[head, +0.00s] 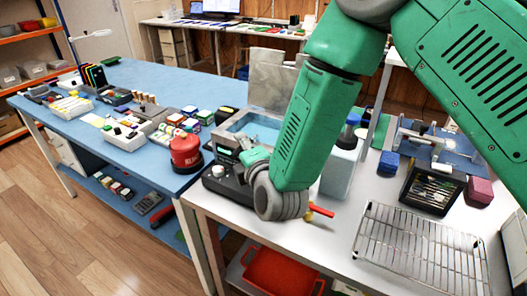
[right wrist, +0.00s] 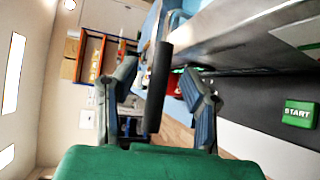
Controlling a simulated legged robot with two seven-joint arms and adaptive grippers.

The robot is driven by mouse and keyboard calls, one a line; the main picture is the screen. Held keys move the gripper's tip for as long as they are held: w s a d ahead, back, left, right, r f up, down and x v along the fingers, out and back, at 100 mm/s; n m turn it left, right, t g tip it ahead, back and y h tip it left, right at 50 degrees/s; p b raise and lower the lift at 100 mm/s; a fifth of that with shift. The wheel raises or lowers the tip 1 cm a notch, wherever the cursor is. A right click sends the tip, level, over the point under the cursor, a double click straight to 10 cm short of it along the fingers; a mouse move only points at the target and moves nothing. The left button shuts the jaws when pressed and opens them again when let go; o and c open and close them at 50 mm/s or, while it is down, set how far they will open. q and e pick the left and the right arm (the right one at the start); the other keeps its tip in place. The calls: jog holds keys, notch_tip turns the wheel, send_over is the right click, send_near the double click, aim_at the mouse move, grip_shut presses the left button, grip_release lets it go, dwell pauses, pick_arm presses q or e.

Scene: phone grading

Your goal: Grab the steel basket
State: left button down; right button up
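The steel tank (head: 262,127) of a bench cleaner holds blue liquid on the white table. My right arm comes down from the upper right to its dark front panel and partly hides it. In the right wrist view, my right gripper (right wrist: 160,72) is open. A dark upright bar (right wrist: 158,100), which looks like a handle, stands between its fingers with gaps on both sides. I cannot clearly make out a basket body below the bar. A separate flat steel wire rack (head: 418,250) lies at the right front of the table. My left gripper is not in view.
A green START button (right wrist: 299,114) shows in the right wrist view. A red bin (head: 282,274) sits below.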

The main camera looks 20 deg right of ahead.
jog(key=shift+a, duration=0.1)
grip_shut()
jog(key=shift+r, duration=0.2)
